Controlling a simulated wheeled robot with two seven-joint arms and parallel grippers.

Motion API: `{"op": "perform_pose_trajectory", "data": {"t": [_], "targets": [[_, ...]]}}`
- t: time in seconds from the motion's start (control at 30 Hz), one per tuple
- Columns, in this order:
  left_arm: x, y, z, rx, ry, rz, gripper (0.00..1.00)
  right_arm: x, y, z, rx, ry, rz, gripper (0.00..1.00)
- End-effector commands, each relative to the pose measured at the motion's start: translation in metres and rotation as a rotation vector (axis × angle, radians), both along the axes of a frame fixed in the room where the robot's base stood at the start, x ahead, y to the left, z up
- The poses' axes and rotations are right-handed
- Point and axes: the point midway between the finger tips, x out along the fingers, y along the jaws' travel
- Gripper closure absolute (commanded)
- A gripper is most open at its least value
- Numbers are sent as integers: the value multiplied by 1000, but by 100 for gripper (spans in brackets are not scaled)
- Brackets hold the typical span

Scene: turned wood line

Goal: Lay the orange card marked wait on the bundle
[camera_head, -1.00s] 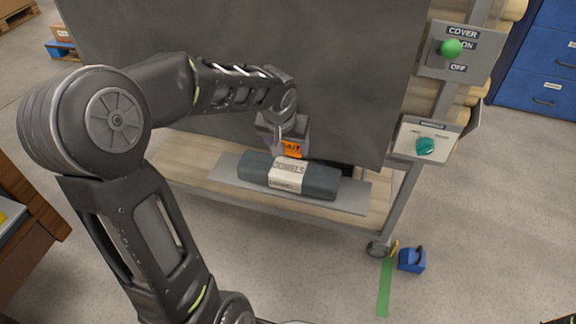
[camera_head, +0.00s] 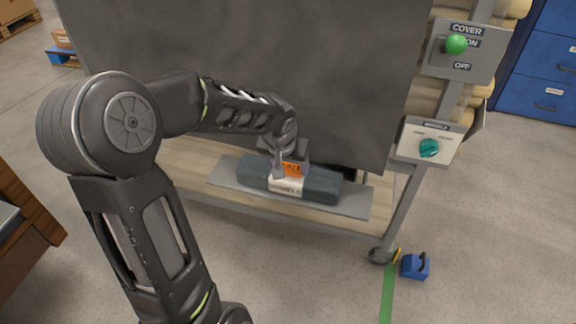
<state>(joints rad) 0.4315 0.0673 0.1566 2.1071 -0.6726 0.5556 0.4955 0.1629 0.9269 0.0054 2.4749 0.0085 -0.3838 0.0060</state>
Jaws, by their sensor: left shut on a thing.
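The bundle (camera_head: 323,185) is a dark grey-green roll with a white label band, lying on a grey mat (camera_head: 352,204) on the cart's low wooden shelf. The orange card (camera_head: 291,168) shows at the top of the label band, partly hidden by my gripper. My left gripper (camera_head: 283,172) is shut on the card, right over the middle of the bundle. I cannot tell whether the card touches the bundle. The card's wording is too small to read. My right gripper is not in view.
A dark grey cover (camera_head: 250,70) hangs just behind the bundle. A panel with a green knob (camera_head: 456,44) and one with a teal knob (camera_head: 429,148) are on the cart's right post. A blue block (camera_head: 415,266) sits on the floor beside a caster.

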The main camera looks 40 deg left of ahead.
Motion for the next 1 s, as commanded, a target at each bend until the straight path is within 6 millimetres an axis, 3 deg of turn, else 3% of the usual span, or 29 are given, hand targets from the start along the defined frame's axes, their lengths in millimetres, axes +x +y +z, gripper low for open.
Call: {"op": "perform_pose_trajectory", "data": {"t": [0.2, 0.23, 0.5, 0.83, 1.0], "targets": [[0, 0, -4, 0, 0, 0, 71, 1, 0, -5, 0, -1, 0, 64], [0, 0, -4, 0, 0, 0, 32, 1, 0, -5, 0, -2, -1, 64], [0, 0, -3, 0, 0, 0, 11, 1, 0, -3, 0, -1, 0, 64], [0, 0, 1, 0, 0, 0, 11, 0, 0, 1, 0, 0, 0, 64], [-5, -1, 19, 1, -3, 1, 11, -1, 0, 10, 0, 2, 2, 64]]}}
